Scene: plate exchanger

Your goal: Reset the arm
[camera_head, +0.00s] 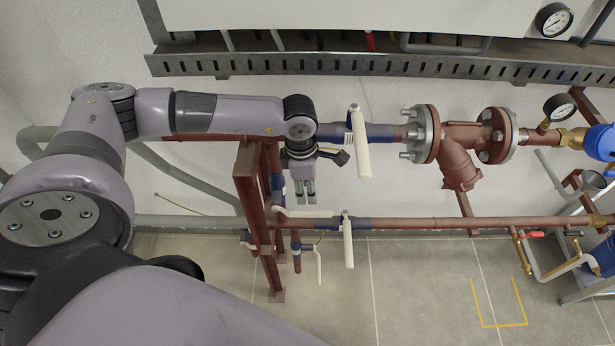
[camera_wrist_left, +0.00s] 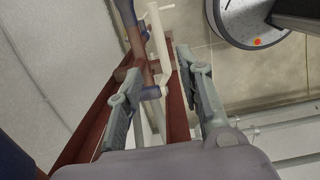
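My left arm comes in from the left in the head view. Its gripper (camera_head: 305,197) hangs downward in front of the red-brown pipe frame (camera_head: 245,185), just left of the upper cream valve handle (camera_head: 360,140). In the left wrist view the two fingers of the left gripper (camera_wrist_left: 158,68) stand apart with nothing held between them. Beyond them a cream valve handle (camera_wrist_left: 160,42) and pipes show, apart from the fingers as far as I can tell. My right gripper is in neither view.
A lower cream handle (camera_head: 348,240) sits on the lower pipe (camera_head: 430,223). A flanged red-brown fitting (camera_head: 465,145) and a gauge (camera_head: 559,107) are to the right. A slotted metal tray (camera_head: 350,65) runs above. The tiled floor (camera_head: 420,290) is clear around a yellow marking (camera_head: 502,325).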

